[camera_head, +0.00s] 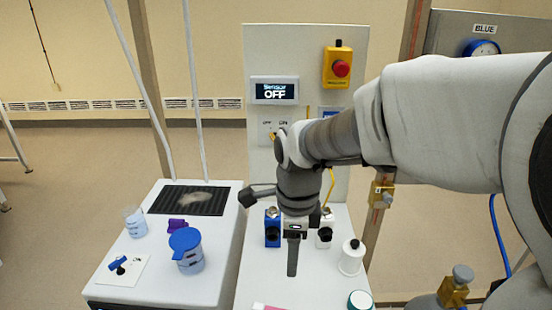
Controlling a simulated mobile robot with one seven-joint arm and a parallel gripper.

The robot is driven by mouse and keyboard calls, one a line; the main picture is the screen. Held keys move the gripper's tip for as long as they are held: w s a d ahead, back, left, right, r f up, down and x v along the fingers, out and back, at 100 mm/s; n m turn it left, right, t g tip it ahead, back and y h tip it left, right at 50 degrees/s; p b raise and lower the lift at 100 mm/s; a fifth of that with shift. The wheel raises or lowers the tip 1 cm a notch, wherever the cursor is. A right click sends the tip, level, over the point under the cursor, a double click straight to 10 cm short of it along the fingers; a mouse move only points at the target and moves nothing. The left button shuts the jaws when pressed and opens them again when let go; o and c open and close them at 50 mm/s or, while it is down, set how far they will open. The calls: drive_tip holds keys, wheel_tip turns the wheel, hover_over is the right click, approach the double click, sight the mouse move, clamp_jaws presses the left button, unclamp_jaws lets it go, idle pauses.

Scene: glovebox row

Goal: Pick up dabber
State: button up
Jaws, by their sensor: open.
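My gripper (292,268) points down over the right white table. It is seen edge-on, with one dark finger showing, and is open, with nothing visible in it. No item is plainly marked as the dabber, and I cannot tell which it is. A white bottle with a black knob on top (351,257) stands upright right of my gripper, apart from it. A small pink item (268,306) is cut off by the bottom edge, left of and nearer than my gripper. A white jar with a green rim (360,300) stands at the front right.
A blue unit (272,228) and a white unit (325,232) stand behind my gripper. The left table holds a blue-lidded jug (188,252), a clear beaker (135,222), a purple item (177,226), a dark mat (165,199) and a white plate (133,274). An upright panel (262,50) rises behind.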

sight(256, 306)
drive_tip(key=shift+m, duration=0.8)
drive_tip(key=f+b, duration=0.1)
drive_tip(key=f, duration=0.3)
drive_tip(key=f+b, duration=0.1)
drive_tip(key=f, duration=0.4)
drive_tip(key=a+f+b, duration=0.1)
drive_tip(key=f, duration=0.4)
drive_tip(key=shift+w+f, duration=0.2)
drive_tip(key=shift+w, duration=0.05)
drive_tip(key=shift+s+d+f+b, duration=0.15)
drive_tip(key=shift+f+b, duration=0.35)
drive_tip(key=shift+f, duration=0.85)
drive_tip(key=shift+w+d+f+b, duration=0.15)
drive_tip(key=shift+f+b, duration=0.35)
drive_tip(key=shift+f, duration=0.8)
drive_tip(key=shift+s, duration=0.1)
clamp_jaws()
